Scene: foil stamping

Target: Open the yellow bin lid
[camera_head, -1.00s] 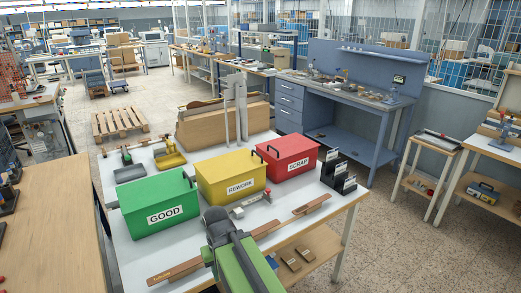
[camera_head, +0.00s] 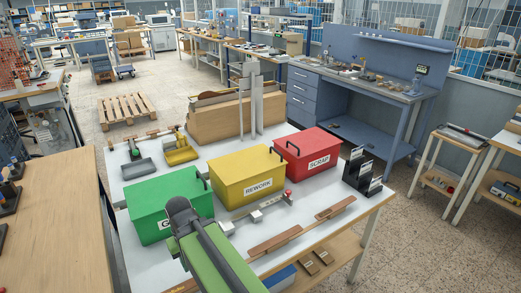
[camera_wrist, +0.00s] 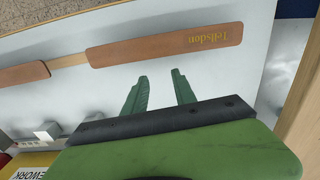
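The yellow bin (camera_head: 248,180) marked REWORK stands on the white table between the green bin and the red bin. Its yellow lid (camera_head: 246,163) is down, with a dark handle (camera_head: 207,178) at its left edge. A corner of the yellow bin (camera_wrist: 28,168) shows at the lower left of the wrist view. My gripper (camera_wrist: 162,85) is open and empty over the white table top, beside a brown strap. In the head view my green arm covers the gripper and part of the green bin.
The green bin (camera_head: 160,207) and red SCRAP bin (camera_head: 306,152) flank the yellow one closely. A metal tool (camera_head: 258,212) and brown wooden-looking strips (camera_head: 300,233) lie in front. A black rack (camera_head: 362,172) stands at the right.

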